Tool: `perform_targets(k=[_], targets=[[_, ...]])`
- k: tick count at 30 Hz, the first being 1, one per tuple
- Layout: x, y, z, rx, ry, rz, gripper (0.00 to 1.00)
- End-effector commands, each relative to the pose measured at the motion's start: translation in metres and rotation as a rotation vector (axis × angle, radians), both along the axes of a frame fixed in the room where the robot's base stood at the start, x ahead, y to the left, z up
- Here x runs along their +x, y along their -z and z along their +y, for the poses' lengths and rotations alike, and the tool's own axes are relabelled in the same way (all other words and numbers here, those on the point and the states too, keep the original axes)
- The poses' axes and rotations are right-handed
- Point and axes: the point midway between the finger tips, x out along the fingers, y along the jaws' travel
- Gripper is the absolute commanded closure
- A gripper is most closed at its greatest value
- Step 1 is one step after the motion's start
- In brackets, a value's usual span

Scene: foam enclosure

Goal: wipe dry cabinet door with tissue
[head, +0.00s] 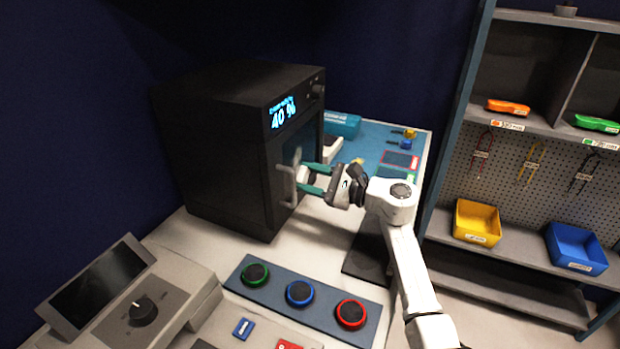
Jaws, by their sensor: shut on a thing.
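The dry cabinet (215,150) is a black box on the bench with a lit display reading 40 %. Its door (284,198) faces right and is closed, with a light handle (285,184) and a pale smeared patch on the window above it. My gripper (308,178) has teal fingers and reaches in from the right, close to the door beside the handle. It is shut on a small white tissue (304,174), mostly hidden between the fingers. Whether the tissue touches the door cannot be told.
A teal box (342,124) stands behind my gripper on a blue mat (375,137). A panel with green, blue and red round buttons (299,293) lies in front. A console with a screen (98,285) is at left. Shelves with yellow (477,223) and blue (575,250) bins stand right.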

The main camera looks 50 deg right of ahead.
Motion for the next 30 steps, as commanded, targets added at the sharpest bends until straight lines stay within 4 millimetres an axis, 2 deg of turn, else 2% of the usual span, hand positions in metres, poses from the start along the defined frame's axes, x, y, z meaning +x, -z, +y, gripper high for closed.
perform_targets(k=[30], targets=[[0.017,0.001,0.006,0.000,0.000,0.000,0.79]])
